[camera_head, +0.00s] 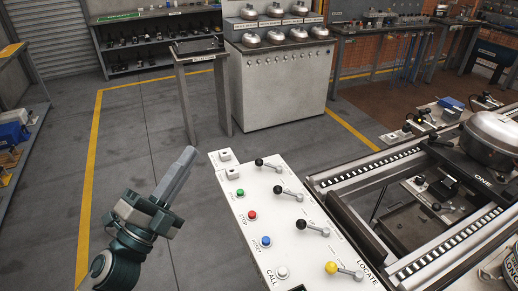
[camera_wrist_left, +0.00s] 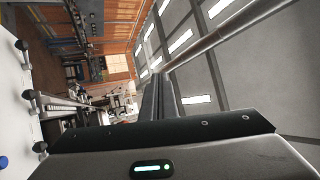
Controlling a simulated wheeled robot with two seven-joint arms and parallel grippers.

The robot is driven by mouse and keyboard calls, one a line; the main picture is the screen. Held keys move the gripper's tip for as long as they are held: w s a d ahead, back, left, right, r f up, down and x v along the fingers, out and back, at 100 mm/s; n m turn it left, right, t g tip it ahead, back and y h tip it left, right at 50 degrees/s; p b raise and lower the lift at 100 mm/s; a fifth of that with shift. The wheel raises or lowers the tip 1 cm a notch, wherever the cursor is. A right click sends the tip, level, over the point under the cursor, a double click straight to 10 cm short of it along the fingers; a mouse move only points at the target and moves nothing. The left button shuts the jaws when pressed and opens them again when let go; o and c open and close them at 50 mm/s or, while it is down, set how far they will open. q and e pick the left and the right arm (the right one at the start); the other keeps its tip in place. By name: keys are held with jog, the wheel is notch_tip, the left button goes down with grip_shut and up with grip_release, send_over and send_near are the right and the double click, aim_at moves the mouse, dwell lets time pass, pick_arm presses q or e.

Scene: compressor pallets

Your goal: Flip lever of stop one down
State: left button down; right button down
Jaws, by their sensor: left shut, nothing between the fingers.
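A white control panel (camera_head: 236,208) carries a row of levers with metal arms. Three have black knobs: the far lever (camera_head: 268,164), the second lever (camera_head: 288,193) and the third lever (camera_head: 312,229). The near lever (camera_head: 344,270) has a yellow knob and stands by the word LOCATE. All knobs point to the left. I cannot read which lever is stop one. My left gripper (camera_head: 190,156) is shut and empty, left of the panel and apart from the levers. In the left wrist view, its shut fingers (camera_wrist_left: 158,98) point away, with several lever knobs (camera_wrist_left: 28,98) at the left edge.
Green (camera_head: 240,192), red (camera_head: 252,216), blue (camera_head: 265,242) and white (camera_head: 282,272) buttons sit left of the levers. A roller conveyor (camera_head: 344,168) runs right of the panel, with a metal compressor (camera_head: 494,135) on a pallet marked ONE. Floor (camera_head: 130,155) left of the panel is clear.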

pick_arm(q)
jog(key=s+a+f+n+g+y, duration=0.1)
jog(key=a+f+n+g+y, duration=0.15)
jog(key=f+n+y, duration=0.4)
jog(key=s+a+f+n+g+y, duration=0.2)
jog(key=a+f+n, duration=0.2)
jog(key=f, duration=0.6)
jog(key=s+a+f+n+g+y, duration=0.1)
jog(key=a+f+n+g+y, duration=0.15)
jog(key=f+n+y, duration=0.45)
jog(key=s+d+f+n+g+h, duration=0.15)
jog(key=s+f+g, duration=0.25)
jog(key=s+f, duration=0.65)
jog(key=s+d+f+n+g+h, duration=0.15)
jog(key=s+f+g, duration=0.4)
jog(key=f, duration=0.75)
jog(key=s+d+f+t+h, duration=0.1)
jog(key=d+f, duration=0.1)
jog(key=f, duration=1.2)
jog(key=s+d+f+t, duration=0.2)
jog(key=f, duration=1.2)
jog(key=shift+s+d+h, duration=0.2)
jog(key=shift+h, duration=0.15)
jog(key=shift+r+m+t, duration=0.1)
jog(key=shift+m+t, duration=0.15)
